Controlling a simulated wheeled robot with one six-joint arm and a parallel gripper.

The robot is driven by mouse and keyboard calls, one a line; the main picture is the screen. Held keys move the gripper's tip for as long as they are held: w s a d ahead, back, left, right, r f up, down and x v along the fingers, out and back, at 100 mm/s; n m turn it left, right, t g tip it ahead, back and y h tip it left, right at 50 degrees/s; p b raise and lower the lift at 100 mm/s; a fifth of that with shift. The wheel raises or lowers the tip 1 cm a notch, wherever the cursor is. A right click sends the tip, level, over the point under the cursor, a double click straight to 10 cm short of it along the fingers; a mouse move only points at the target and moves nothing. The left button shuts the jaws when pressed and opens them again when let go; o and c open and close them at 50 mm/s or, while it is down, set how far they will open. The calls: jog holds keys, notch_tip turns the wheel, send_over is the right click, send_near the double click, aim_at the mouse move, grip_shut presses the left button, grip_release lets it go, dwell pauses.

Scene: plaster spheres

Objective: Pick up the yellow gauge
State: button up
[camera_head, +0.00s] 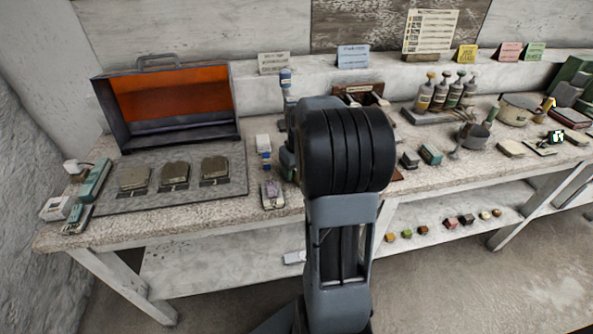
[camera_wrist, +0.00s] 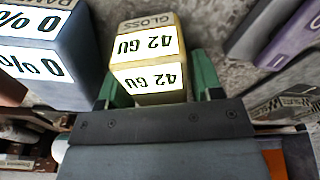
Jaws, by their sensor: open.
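The yellow gauge (camera_wrist: 150,50) is a box with a yellow top marked GLOSS and white labels reading 42 GU. It shows in the wrist view at upper centre. My gripper (camera_wrist: 161,82) is open, with one green finger on each side of the gauge's near part. I cannot tell whether either finger touches it. The gauge's lower end is hidden behind the gripper body. In the head view I cannot make out the gauge or my gripper; my black and grey arm covers the middle of the workbench.
A blue-grey gauge reading 0% (camera_wrist: 40,45) stands close left of the yellow one. A purple device (camera_wrist: 293,40) lies to the right, with bare bench between. On the bench (camera_head: 190,213) are an open orange-lined case (camera_head: 165,95) and, at right, several bottles (camera_head: 440,93).

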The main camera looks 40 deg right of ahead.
jog(key=shift+f, duration=0.25)
jog(key=shift+c, duration=0.3)
jog(key=c, duration=0.8)
jog(key=shift+r, duration=0.1)
